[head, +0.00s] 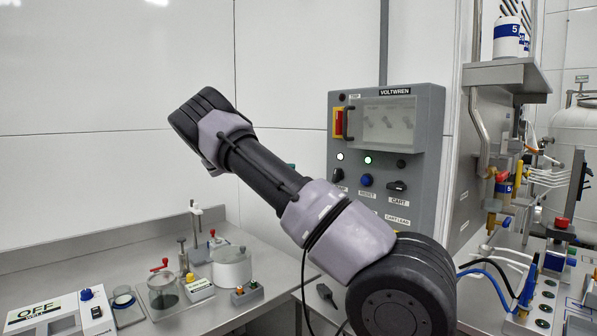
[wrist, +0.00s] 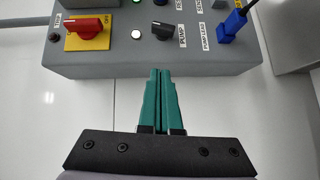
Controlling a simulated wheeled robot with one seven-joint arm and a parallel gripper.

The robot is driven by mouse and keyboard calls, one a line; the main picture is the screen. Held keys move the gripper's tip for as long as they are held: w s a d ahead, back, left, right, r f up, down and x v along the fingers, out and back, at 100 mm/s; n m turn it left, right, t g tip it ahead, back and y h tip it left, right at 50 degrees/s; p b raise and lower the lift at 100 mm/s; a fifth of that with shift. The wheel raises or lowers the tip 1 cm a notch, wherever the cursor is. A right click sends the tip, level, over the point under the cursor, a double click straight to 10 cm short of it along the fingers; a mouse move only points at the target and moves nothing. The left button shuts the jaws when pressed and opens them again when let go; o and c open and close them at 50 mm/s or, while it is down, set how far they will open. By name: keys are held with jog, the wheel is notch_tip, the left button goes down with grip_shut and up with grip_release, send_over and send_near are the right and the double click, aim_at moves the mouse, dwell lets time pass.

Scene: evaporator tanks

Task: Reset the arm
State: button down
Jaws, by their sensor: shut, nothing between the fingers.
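My arm crosses the head view from the lower right up to the upper left, with its grey and black links bent in front of the wall. My gripper itself is not visible in the head view. In the wrist view my gripper (wrist: 159,102) shows as two green fingers pressed together, with nothing between them. The fingers point toward the lower edge of a grey control box (wrist: 180,59); whether they touch it cannot be told. Its red rotary switch on a yellow plate (wrist: 84,26), black PUMP knob (wrist: 161,30) and blue plug (wrist: 233,24) lie beyond the fingertips.
A grey VOLTWREN panel (head: 425,115) stands behind my arm. A steel bench with a glass vessel (head: 163,290), a white pot (head: 232,268) and an OFF-labelled box (head: 55,312) is at left. Piping, valves and cables (head: 490,280) crowd the right. The upper left wall area is clear.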

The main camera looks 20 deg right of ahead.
jog(key=shift+w+a+r, duration=0.1)
jog(key=shift+w+a, duration=0.1)
jog(key=shift+a, duration=0.3)
